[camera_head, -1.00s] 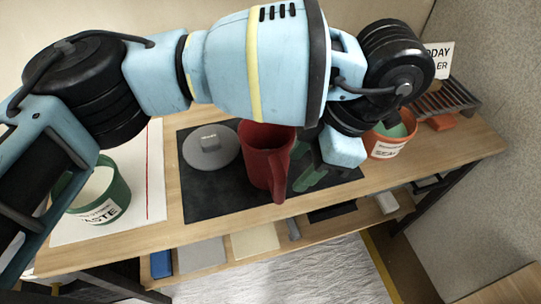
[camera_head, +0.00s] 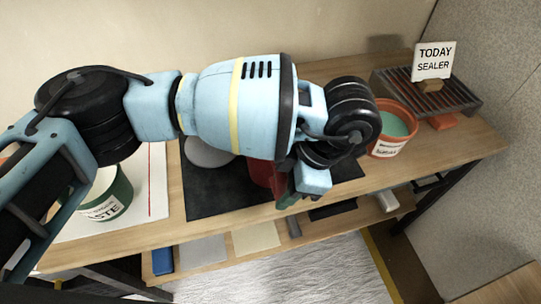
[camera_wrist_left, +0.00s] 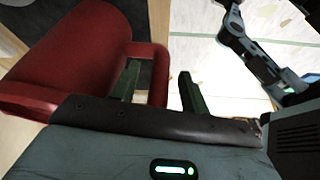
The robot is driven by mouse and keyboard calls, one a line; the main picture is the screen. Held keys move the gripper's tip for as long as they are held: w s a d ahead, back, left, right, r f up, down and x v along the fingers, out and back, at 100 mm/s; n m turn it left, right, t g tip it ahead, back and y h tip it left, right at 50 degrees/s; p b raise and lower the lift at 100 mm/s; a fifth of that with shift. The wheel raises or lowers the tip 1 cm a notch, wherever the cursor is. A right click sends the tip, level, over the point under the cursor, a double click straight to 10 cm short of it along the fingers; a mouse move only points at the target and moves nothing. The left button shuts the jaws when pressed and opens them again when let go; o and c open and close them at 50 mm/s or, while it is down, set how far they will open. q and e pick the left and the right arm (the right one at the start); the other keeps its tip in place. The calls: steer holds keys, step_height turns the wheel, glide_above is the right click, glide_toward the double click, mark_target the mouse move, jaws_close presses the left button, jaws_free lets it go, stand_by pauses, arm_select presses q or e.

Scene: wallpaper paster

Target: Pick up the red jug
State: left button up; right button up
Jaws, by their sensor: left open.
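The red jug (camera_head: 261,172) stands on the dark mat (camera_head: 215,200) on the wooden bench, mostly hidden behind my left arm in the head view. In the left wrist view the red jug (camera_wrist_left: 75,55) fills the upper left, its handle (camera_wrist_left: 159,78) toward my gripper. My left gripper (camera_head: 288,198) is open at the jug's handle side. In the wrist view the green fingers of my left gripper (camera_wrist_left: 160,88) stand on either side of the handle, one seemingly inside the handle opening. Contact cannot be told. My right gripper does not show clearly.
A green paste tub (camera_head: 108,195) stands left on a white sheet (camera_head: 150,200). A grey round lid (camera_head: 208,152) lies on the mat. An orange tub (camera_head: 392,135), a rack (camera_head: 445,95) and a "TODAY SEALER" sign (camera_head: 434,62) are at the right. A lower shelf holds several flat items.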

arm_select(q)
steer(key=shift+c, duration=0.4)
jaws_close()
steer(key=shift+r, duration=0.1)
steer(key=shift+r, duration=0.55)
step_height(320, 180, up, 2)
steer(key=shift+r, duration=0.1)
steer(key=s+d, duration=0.2)
steer(key=s, duration=0.5)
steer(key=s+d+r, duration=0.1)
steer(key=s+d, duration=0.2)
steer(key=s, duration=0.5)
steer(key=shift+s+r+b, duration=0.15)
steer(key=shift+r+b, duration=0.15)
steer(key=shift+b, duration=0.15)
